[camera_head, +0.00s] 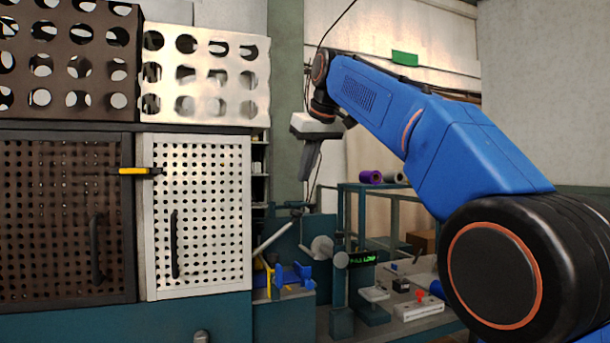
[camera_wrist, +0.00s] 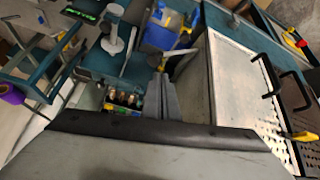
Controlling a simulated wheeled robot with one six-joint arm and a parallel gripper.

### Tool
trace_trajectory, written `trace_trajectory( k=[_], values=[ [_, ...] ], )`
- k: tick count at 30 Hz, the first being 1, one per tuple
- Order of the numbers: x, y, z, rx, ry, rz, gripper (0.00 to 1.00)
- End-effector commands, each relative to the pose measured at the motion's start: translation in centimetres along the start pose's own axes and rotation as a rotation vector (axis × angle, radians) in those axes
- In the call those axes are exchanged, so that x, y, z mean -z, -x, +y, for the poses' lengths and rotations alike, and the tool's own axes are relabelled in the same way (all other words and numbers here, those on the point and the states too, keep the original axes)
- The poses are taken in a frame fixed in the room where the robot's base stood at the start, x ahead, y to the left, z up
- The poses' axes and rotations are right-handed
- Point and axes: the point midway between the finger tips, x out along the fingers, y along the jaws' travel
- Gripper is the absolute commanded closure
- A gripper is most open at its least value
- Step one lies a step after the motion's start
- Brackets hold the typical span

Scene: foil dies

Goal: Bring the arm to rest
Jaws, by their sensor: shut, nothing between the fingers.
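My gripper (camera_head: 309,160) hangs from the end of my blue arm in the head view, pointing down, to the right of the white perforated cabinet door. Its fingers are together and empty. In the wrist view the closed fingers (camera_wrist: 161,98) show at the middle, above a bin holding small bottle-like items (camera_wrist: 124,97). The gripper appears apart from everything around it. My arm reaches from the lower right up and across to the left.
A brown perforated door (camera_head: 65,215) and a white perforated door (camera_head: 200,215) with black handles stand left. A bench with a green-lit display (camera_head: 363,258), a red-marked white block (camera_head: 419,308) and purple roll (camera_head: 371,177) lie below and behind.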

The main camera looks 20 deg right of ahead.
Motion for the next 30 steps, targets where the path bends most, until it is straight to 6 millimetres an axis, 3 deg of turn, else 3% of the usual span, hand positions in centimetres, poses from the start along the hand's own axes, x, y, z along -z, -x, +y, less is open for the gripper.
trace_trajectory(
  k=[10, 14, 20, 26, 30],
  values=[
    [-0.1, -0.1, 0.0, 0.0, -0.001, 0.0, 1.0],
    [-1.3, -0.3, -0.3, -0.001, -0.01, -0.005, 1.0],
    [-6.3, -1.9, -1.4, -0.005, -0.043, -0.026, 1.0],
    [-13.6, -4.5, -3.0, -0.011, -0.087, -0.053, 1.0],
    [-19.4, -6.9, -4.2, -0.017, -0.116, -0.071, 1.0]
  ],
)
